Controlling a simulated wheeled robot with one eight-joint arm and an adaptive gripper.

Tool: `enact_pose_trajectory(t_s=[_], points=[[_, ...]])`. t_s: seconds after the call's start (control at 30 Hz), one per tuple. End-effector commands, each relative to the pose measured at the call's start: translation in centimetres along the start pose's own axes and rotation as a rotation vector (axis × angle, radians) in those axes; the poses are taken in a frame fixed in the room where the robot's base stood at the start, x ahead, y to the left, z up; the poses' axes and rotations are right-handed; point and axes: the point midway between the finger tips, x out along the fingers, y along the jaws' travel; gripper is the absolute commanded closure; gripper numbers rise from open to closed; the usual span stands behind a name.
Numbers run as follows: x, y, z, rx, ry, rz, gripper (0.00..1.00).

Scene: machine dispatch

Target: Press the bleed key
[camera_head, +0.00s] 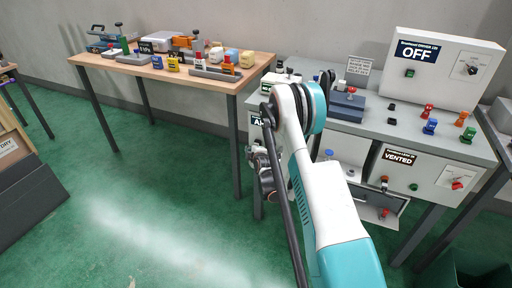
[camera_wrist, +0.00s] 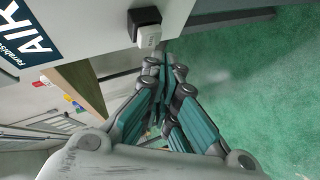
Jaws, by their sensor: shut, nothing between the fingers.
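In the wrist view a key with a white cap and black base (camera_wrist: 147,31) sticks out from a white panel (camera_wrist: 95,22) that carries a dark blue sign reading AIR (camera_wrist: 28,38). I cannot read the key's small marking, so I cannot tell for sure that it is the bleed key. My gripper (camera_wrist: 163,64) is shut and empty, its fingertips close to the key's white end. I cannot tell whether they touch. In the head view my gripper (camera_head: 266,172) is in front of the left cabinet, and my arm hides most of that panel.
A wooden table (camera_head: 225,83) with several blocks and fixtures stands at the left. A grey bench (camera_head: 460,146) bears several coloured knobs and an OFF box (camera_head: 450,62). Below is a VENTED panel (camera_head: 430,172) above an open drawer (camera_head: 375,200). Green floor (camera_head: 150,190) is clear.

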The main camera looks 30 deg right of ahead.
Motion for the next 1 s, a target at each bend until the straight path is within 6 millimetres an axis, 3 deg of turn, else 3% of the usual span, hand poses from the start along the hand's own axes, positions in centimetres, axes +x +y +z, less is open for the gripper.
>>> enact_pose_trajectory(t_s=[1.0], points=[[0.58,0.47,0.43,0.000,0.000,0.000,1.00]])
